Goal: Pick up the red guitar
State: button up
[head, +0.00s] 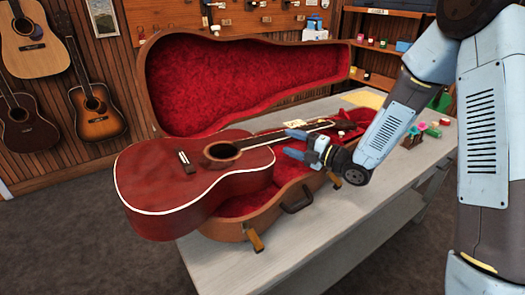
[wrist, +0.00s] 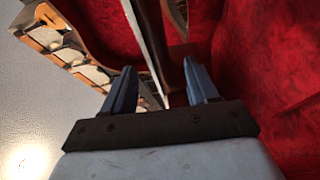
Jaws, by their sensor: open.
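The red guitar (head: 165,190) lies in an open case (head: 300,208) lined in red plush, its body toward the lower left and tilted over the case's near edge. Its neck runs to the upper right. My gripper (head: 290,144) is open beside the neck, just right of the sound hole. In the wrist view, my gripper's two blue fingers (wrist: 160,84) stand apart with a brown, pale-edged strip of the guitar (wrist: 150,40) running between them. I cannot tell whether either finger touches it.
The case sits on a grey table (head: 345,235), its lid (head: 250,75) raised behind. Small coloured items (head: 432,130) stand at the table's right. Several guitars (head: 35,48) hang on the left wall. The table's front right is clear.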

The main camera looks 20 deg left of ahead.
aim_at(279, 140)
jog(key=x, duration=0.5)
jog(key=shift+s+f, duration=0.1)
jog(key=shift+f, duration=0.1)
jog(key=shift+c, duration=0.3)
jog(key=shift+d, duration=0.1)
grip_shut()
jog(key=shift+s+f, duration=0.1)
dwell(0.6)
